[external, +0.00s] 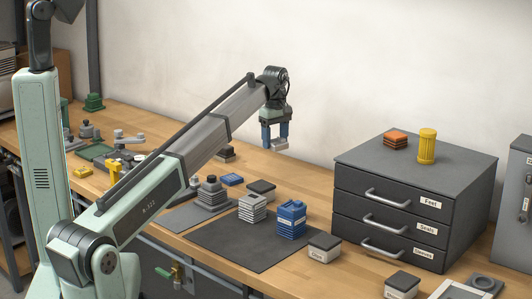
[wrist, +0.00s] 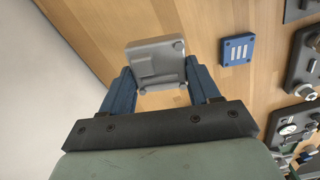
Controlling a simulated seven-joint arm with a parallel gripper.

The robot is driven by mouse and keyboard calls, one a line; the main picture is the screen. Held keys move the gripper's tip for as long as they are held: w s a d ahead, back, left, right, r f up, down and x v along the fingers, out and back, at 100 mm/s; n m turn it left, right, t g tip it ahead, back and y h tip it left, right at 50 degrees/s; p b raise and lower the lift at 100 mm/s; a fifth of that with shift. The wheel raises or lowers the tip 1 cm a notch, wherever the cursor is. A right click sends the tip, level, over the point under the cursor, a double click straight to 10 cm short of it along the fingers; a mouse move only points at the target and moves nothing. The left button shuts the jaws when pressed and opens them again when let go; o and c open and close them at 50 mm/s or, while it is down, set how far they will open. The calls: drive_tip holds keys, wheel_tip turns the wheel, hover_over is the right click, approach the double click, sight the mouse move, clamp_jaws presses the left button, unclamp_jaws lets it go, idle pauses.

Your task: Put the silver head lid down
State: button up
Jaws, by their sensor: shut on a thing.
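The silver head lid (external: 279,144) is a small square grey plate with rounded corners. In the wrist view the lid (wrist: 157,64) sits between the two blue fingers, its face with raised ribs and corner bosses showing. My gripper (external: 275,138) is shut on it and holds it in the air above the back part of the wooden bench, near the wall. In the wrist view my gripper (wrist: 158,82) has one finger on each side of the lid.
A dark mat (external: 225,251) bears a white-grey finned block (external: 252,208) and a blue block (external: 291,219). A blue plate (external: 232,179) lies behind. A drawer cabinet (external: 395,199) stands right, with an orange stack (external: 395,140) and yellow cylinder (external: 427,146) on top. Bare wood lies left of the cabinet.

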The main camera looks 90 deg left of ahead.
drive_tip(key=w+d+m, duration=0.2)
drive_tip(key=w+d, duration=0.6)
drive_tip(key=w, duration=0.1)
hover_over(328, 195)
drive_tip(key=shift+d+f+n, duration=0.1)
drive_tip(key=shift+f+n, duration=0.65)
drive_tip(key=shift+f, duration=0.85)
drive_tip(key=shift+f+n, duration=0.8)
drive_tip(key=shift+f, duration=0.85)
drive_tip(key=shift+d+f+n, duration=0.1)
drive_tip(key=shift+f+n, duration=0.65)
drive_tip(key=shift+f, duration=0.85)
drive_tip(key=shift+f, duration=0.1)
drive_tip(key=o, duration=1.2)
drive_tip(key=shift+c, duration=0.2)
wheel_tip(328, 195, up, 12)
